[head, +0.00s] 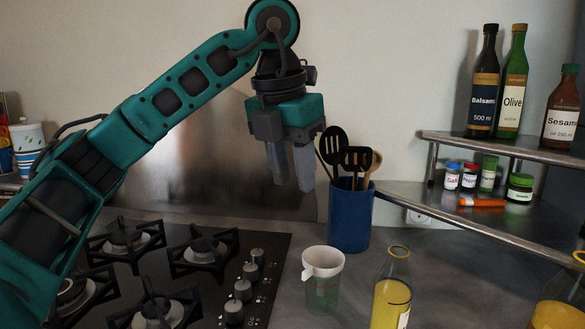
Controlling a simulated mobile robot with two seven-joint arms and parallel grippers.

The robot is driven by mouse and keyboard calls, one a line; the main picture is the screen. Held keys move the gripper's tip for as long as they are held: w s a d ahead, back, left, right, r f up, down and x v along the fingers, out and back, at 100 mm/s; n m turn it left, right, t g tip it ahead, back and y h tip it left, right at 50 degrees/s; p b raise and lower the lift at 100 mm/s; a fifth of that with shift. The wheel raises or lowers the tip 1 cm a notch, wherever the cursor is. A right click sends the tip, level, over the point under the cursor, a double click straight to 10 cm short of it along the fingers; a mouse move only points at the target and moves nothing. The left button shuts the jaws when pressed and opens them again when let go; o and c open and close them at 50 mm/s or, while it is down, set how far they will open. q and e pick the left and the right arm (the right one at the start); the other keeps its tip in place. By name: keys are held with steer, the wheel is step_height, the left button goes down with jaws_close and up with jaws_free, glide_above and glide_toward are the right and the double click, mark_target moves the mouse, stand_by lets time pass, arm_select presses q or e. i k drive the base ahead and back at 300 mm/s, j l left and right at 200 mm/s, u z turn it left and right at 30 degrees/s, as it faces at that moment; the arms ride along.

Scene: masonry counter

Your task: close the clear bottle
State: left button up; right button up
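A clear glass bottle (391,301) with yellow liquid and a pale label stands upright on the counter at the bottom, right of centre. Its neck ends in a tan ring at the top, and I see no cap on it. A second clear vessel (556,314) with orange-yellow liquid is cut off at the bottom right corner. I cannot tell which one is the task's clear bottle. My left gripper (293,182) points down, high above the counter and left of the first bottle. Its grey fingers are apart and empty. My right gripper is not in view.
A white funnel-like cup (323,262) sits on a greenish clear vessel left of the bottle. A blue utensil holder (349,217) stands behind it. A stove (170,270) fills the left. A corner shelf (480,212) with bottles and small jars is at right.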

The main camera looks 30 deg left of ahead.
mark_target(392, 294)
steer(key=k, duration=1)
